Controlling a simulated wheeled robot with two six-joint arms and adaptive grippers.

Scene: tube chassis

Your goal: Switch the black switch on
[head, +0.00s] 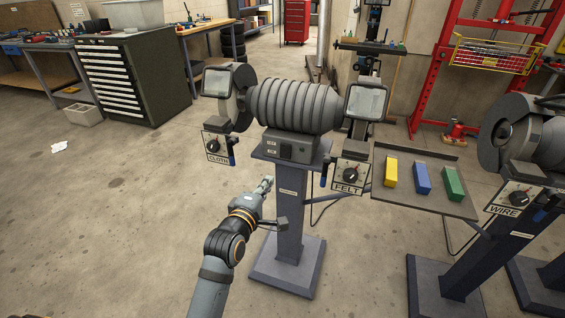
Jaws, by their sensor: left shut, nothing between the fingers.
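A bench grinder (293,105) with a ribbed grey motor stands on a dark pedestal. Its base has a small front panel (290,148) with details too small to read. A black rotary knob (213,146) sits on the box labelled CLOTH, and another black knob (350,174) on the box labelled FELT. A third black knob (518,198) is on the box labelled WIRE at the right. I cannot tell which is the black switch. My left gripper (267,184) is shut and empty, left of the pedestal column and below the grinder. My right gripper is not in view.
A tray (435,200) with yellow, blue and green blocks stands right of the FELT box. A second grinder (535,130) is at the far right. A dark drawer cabinet (133,80) stands at the back left. The floor at the left is mostly clear.

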